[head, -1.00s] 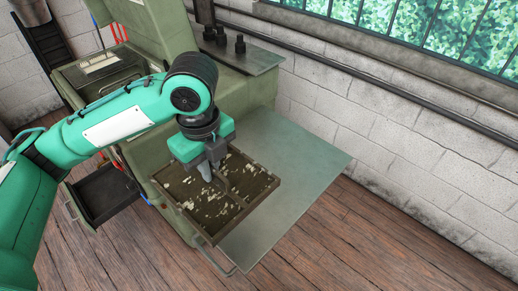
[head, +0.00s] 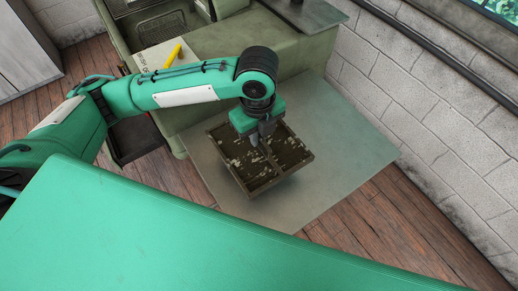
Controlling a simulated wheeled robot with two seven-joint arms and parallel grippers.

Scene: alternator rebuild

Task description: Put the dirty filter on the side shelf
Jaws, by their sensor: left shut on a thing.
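The dirty filter (head: 236,160) is a square, dark brown framed panel with pale flakes on it and a bar across its middle. My left gripper (head: 266,138) points down and is shut on the filter at that bar. The side shelf (head: 340,140) is a flat grey metal plate beside the green machine. The filter is over the left part of the shelf and looks slightly tilted. I cannot tell whether it touches the plate. My right gripper is not in view.
The olive-green machine (head: 215,100) stands behind the shelf, with a yellow object (head: 172,55) on its top. A dark open drawer (head: 135,140) juts out at the left. A white brick wall (head: 400,90) bounds the right. The shelf's right part is bare.

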